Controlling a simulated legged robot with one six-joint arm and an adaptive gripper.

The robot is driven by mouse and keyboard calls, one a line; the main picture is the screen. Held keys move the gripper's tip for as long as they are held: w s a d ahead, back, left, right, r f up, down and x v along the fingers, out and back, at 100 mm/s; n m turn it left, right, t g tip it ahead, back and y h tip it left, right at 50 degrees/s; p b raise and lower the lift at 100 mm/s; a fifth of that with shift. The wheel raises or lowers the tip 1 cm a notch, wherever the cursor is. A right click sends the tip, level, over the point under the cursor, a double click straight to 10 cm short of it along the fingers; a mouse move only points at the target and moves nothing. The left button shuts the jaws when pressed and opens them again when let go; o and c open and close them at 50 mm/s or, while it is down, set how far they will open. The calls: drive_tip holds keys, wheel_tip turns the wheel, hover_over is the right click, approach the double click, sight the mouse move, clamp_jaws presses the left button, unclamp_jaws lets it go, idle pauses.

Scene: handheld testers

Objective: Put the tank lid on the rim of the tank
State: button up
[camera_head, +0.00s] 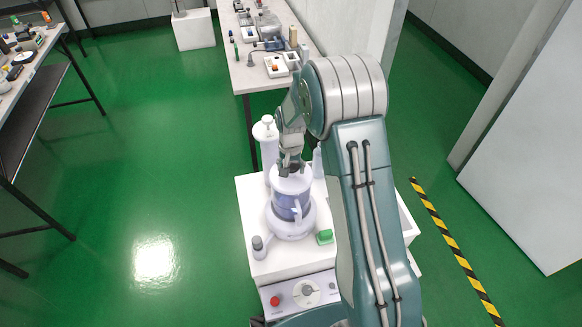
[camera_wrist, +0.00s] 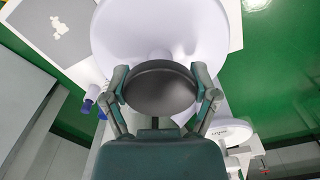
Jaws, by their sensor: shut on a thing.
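My gripper (camera_head: 290,168) points down above the tank and is shut on the dark round knob (camera_wrist: 160,88) of the tank lid. The tank lid (camera_head: 290,181) is a white disc, which also fills the upper middle of the wrist view (camera_wrist: 150,30). The tank (camera_head: 287,208) is a bluish see-through vessel with a handle, on a round white base on a white stand. The lid appears level and lined up over the tank's top. I cannot tell whether it touches the rim, as the lid hides the rim.
The white stand (camera_head: 252,215) also bears a tall white pump-like cylinder (camera_head: 268,145), a small grey-capped bottle (camera_head: 258,247) and a green block (camera_head: 324,237). A control panel (camera_head: 300,293) is at its front. A bench (camera_head: 243,78) with instruments stands behind. Green floor is clear to the left.

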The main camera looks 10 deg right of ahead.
sight(291, 164)
drive_tip(key=shift+f, duration=0.4)
drive_tip(key=o, duration=1)
drive_tip(key=shift+o, duration=0.2)
drive_tip(key=s+r+n+t, duration=0.1)
drive_tip(key=s+r, duration=0.2)
drive_tip(key=r, duration=0.8)
drive_tip(key=s+r, duration=0.3)
drive_tip(key=r, duration=0.8)
drive_tip(key=s+r+n+t, duration=0.1)
drive_tip(key=s+r, duration=0.3)
drive_tip(key=s, duration=0.7)
drive_tip(key=s+r+n+t, duration=0.2)
drive_tip(key=s+r+t, duration=0.1)
drive_tip(key=s, duration=0.9)
drive_tip(key=shift+s+r+n+t, duration=0.15)
drive_tip(key=shift+r+n+t, duration=0.15)
drive_tip(key=shift+r, duration=0.2)
